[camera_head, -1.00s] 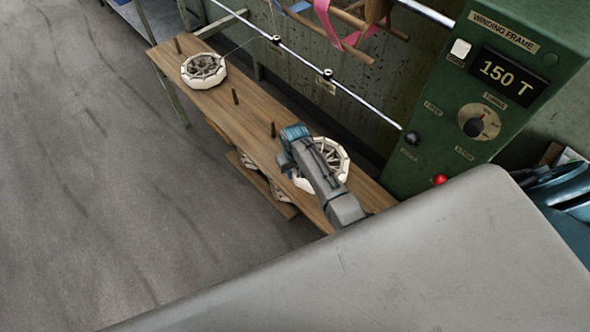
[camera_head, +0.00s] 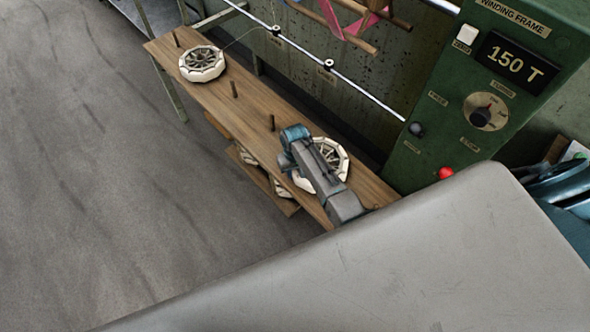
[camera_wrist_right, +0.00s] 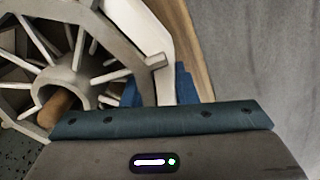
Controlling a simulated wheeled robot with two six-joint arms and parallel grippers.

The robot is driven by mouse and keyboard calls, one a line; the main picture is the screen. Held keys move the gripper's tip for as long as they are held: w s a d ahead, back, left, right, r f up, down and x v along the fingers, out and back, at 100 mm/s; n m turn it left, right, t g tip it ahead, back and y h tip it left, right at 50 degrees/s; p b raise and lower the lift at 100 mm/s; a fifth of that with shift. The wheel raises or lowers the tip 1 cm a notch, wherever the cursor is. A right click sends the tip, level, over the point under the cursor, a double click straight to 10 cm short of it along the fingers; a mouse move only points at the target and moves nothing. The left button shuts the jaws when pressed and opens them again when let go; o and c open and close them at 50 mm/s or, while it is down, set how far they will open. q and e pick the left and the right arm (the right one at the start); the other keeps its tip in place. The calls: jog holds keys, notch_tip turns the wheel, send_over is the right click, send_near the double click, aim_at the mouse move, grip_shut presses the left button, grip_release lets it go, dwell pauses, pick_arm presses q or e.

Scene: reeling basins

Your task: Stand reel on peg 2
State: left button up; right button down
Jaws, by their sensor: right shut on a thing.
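My right gripper (camera_head: 292,158) is shut on the rim of a pale spoked reel (camera_head: 334,152) at the near right end of the wooden peg board (camera_head: 254,108). My arm covers part of this reel. In the right wrist view the reel (camera_wrist_right: 143,32) fills the left side, with a blue finger at its rim and a wooden peg end (camera_wrist_right: 55,108) showing in its hub opening. I cannot tell how far the peg goes in. Bare pegs stand at the middle (camera_head: 234,90), nearer (camera_head: 272,123) and far end (camera_head: 176,39) of the board. My left gripper is not in view.
Another reel (camera_head: 202,64) sits toward the board's far end, with a thread rising from it. More reels (camera_head: 281,188) lie on a shelf below. A green winding frame (camera_head: 495,90) reading 150 T stands right. A metal rail (camera_head: 350,84) runs behind. The floor at left is clear.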

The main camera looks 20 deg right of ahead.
dwell(0.3)
jog(key=c, duration=1.1)
grip_release()
jog(key=shift+r, duration=0.15)
